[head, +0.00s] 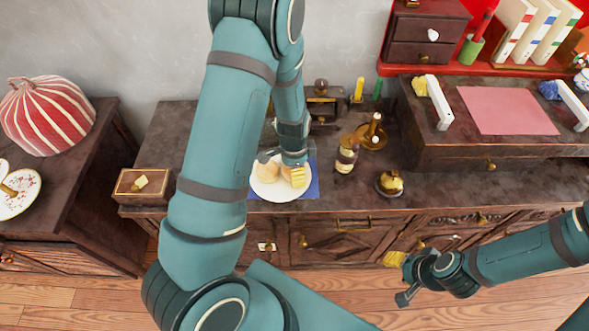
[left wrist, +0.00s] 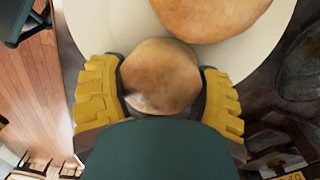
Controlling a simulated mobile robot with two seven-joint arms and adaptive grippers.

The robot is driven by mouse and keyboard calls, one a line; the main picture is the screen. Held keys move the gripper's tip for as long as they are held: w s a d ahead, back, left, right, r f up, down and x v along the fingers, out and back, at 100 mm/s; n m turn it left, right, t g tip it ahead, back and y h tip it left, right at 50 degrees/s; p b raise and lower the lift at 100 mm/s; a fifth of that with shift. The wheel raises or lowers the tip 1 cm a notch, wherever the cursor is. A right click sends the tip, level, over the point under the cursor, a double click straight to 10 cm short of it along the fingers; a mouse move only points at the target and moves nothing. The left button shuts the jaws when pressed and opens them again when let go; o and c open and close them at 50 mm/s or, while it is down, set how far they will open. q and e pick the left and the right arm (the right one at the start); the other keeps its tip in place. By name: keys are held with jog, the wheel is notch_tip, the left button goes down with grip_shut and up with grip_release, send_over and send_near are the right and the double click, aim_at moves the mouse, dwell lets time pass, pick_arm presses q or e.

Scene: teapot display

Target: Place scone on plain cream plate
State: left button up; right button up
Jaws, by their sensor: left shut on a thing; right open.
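A plain cream plate (head: 268,194) lies on a blue mat on the cabinet top; its surface also fills the upper left wrist view (left wrist: 88,28). My left gripper (head: 294,178) is over the plate, shut on a round golden-brown scone (left wrist: 160,75) between its yellow fingers. In the head view this scone is mostly hidden by the gripper. A second, larger-looking round baked piece (left wrist: 210,12) is on the plate beside it, also showing in the head view (head: 266,173). I cannot tell whether the held scone touches the plate. My right gripper (head: 401,278) is open and empty before the cabinet front.
A labelled jar (head: 346,155) and a small dark dish with a yellow item (head: 389,184) stand right of the plate. A candlestick (head: 374,130) is behind. A wooden box (head: 141,184) sits at the left end. A raised desk (head: 450,155) blocks the right side.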

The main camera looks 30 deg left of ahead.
pick_arm(q)
jog(key=o, duration=1.2)
jog(key=shift+f, duration=0.1)
jog(key=shift+r+p, duration=0.35)
jog(key=shift+r, duration=0.2)
notch_tip(320, 180, up, 11)
jog(key=p, duration=0.3)
jog(key=shift+a, duration=0.1)
jog(key=s+d+f+n, duration=0.1)
jog(key=d+f, duration=0.1)
jog(key=s+d+f+n+h, duration=0.1)
jog(key=s+d+f+n, duration=0.1)
jog(key=d+f, duration=0.1)
jog(key=s+d+f+n, duration=0.1)
jog(key=d+f, duration=0.1)
jog(key=f, duration=0.1)
jog(key=shift+s+d+h, duration=0.15)
jog(key=shift+s+h, duration=0.15)
jog(key=s+d+f+n, duration=0.1)
jog(key=s+d+n, duration=0.1)
jog(key=d, duration=0.1)
jog(key=s+d+f+n+t+h, duration=0.1)
jog(key=s+d+n, duration=0.1)
jog(key=d, duration=0.1)
jog(key=s+d+f+n+h, duration=0.1)
jog(key=s+d+n, duration=0.1)
jog(key=d+n, duration=0.1)
jog(key=shift+s+d+f+t, duration=0.15)
jog(key=shift+s+f+t, duration=0.05)
jog(key=shift+f+t, duration=0.1)
